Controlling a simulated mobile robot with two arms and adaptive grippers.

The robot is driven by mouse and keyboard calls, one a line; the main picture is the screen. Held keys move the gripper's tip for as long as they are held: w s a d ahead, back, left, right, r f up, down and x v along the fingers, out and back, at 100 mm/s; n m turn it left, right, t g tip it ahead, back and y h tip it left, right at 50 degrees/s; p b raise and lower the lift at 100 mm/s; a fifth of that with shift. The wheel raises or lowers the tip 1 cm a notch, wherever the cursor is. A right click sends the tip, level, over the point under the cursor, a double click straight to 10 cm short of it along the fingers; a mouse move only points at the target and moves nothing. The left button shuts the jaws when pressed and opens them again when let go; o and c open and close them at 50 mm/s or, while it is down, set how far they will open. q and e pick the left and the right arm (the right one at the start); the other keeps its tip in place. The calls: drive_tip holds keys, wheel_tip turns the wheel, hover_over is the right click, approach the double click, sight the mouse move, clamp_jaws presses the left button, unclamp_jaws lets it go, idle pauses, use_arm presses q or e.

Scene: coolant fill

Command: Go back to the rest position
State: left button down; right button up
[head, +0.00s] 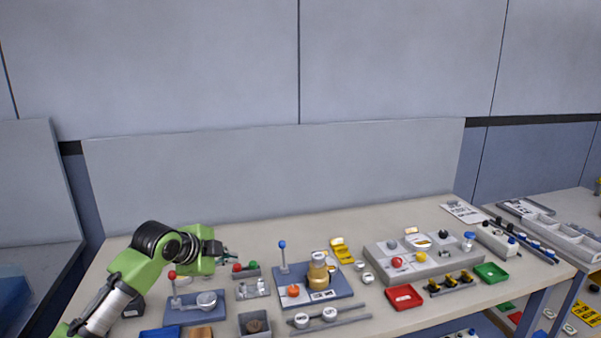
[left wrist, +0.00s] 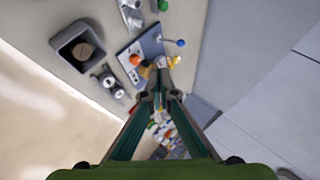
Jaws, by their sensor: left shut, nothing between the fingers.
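My left arm comes in from the left in the head view, and my left gripper (head: 230,258) is above the back left part of the workbench (head: 215,236). In the left wrist view the gripper (left wrist: 160,97) has its two fingers converging to closed tips with nothing between them. The fingers are apart from the items below. A blue plate (head: 334,299) with a blue-knobbed lever, an orange knob and a brass-coloured vessel (head: 318,275) stands to the right of the gripper; the vessel also shows beyond the fingertips in the wrist view (left wrist: 172,63). My right gripper is not in view.
A grey box (head: 254,324) holds a brown round item. A grey control block (head: 425,262), a red tray (head: 404,297) and a green tray (head: 491,272) are to the right. A tall panel (head: 270,175) stands behind the bench.

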use_arm(q)
drive_tip(key=s+d+f+n+g, duration=0.1)
drive_tip(key=s+d+f+n, duration=0.2)
drive_tip(key=s+f, duration=0.7)
drive_tip(key=s+d+f+n+g, duration=0.2)
drive_tip(key=s+d+f+n, duration=0.1)
drive_tip(key=s+f, duration=0.65)
drive_tip(key=s+a+f+n+g+y, duration=0.1)
drive_tip(key=s+a+f+n, duration=0.15)
drive_tip(key=s, duration=0.65)
drive_tip(key=s+a+f+n+g+y, duration=0.1)
drive_tip(key=s+a+n, duration=0.25)
drive_tip(key=s, duration=0.55)
drive_tip(key=s+a+f+n+g+y, duration=0.1)
drive_tip(key=s+a+n+y, duration=0.2)
drive_tip(key=s, duration=0.7)
wheel_tip(320, 180, down, 29)
drive_tip(key=s+g+h+b, duration=0.1)
drive_tip(key=s+b, duration=0.1)
drive_tip(key=s+a+f+g+b, duration=0.1)
drive_tip(key=s+a+f+b, duration=0.1)
drive_tip(key=s+f, duration=1.4)
drive_tip(key=shift+a+f+n, duration=0.3)
drive_tip(key=shift+a+f, duration=0.05)
drive_tip(key=shift+f, duration=0.5)
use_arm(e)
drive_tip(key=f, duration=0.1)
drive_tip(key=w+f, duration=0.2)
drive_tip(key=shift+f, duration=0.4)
